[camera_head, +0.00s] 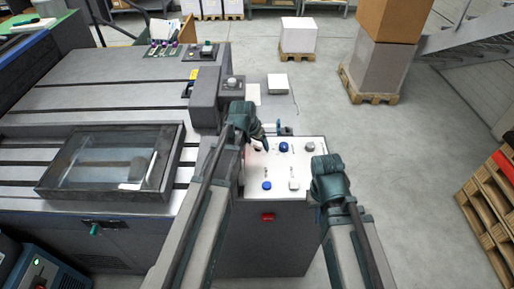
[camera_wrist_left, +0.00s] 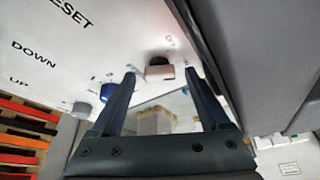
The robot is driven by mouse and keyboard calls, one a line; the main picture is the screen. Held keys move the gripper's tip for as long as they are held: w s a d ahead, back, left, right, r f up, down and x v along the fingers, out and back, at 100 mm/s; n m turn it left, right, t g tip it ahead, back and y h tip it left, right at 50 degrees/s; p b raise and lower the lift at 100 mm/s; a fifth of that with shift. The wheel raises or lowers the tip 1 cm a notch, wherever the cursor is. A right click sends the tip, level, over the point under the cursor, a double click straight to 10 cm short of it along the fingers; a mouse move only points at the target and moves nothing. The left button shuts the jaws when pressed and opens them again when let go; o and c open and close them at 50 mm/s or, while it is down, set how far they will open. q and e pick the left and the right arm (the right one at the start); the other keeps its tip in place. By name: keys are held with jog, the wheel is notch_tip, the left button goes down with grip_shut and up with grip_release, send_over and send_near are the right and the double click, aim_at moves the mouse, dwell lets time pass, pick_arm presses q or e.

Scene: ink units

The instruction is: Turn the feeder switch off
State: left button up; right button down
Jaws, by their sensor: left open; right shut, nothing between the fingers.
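A white control panel (camera_head: 279,166) tops a grey cabinet and carries several knobs and small switches. I cannot read which control is the feeder switch. In the left wrist view, a dark switch with a pale reddish front (camera_wrist_left: 160,70) stands on the panel (camera_wrist_left: 75,58), between and just beyond my fingertips. My left gripper (camera_head: 263,146) is open over the panel's far left part; its fingers also show in the wrist view (camera_wrist_left: 160,78). My right gripper (camera_head: 322,170) is shut and empty at the panel's right edge; its fingertips are mostly hidden.
Blue knobs (camera_head: 284,146) and a grey knob (camera_head: 310,146) stand close by on the panel. A red button (camera_head: 267,217) is on the cabinet front. A large machine with a glass-topped box (camera_head: 60,190) fills the left. Pallets (camera_head: 490,205) stand right; the floor between is clear.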

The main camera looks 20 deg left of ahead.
pick_arm(q)
grip_shut()
dwell(0.4)
jog(key=shift+n, duration=0.3)
jog(key=n, duration=0.2)
jog(key=n+y, duration=0.2)
jog(key=n, duration=0.1)
jog(key=shift+d+n, duration=0.25)
jog(key=shift+n, duration=0.05)
jog(key=n+y, duration=0.1)
jog(key=n, duration=0.1)
jog(key=n+g+y, duration=0.1)
jog(key=n, duration=0.2)
jog(key=shift+w+d+n, duration=0.15)
jog(key=shift+n, duration=0.15)
grip_release()
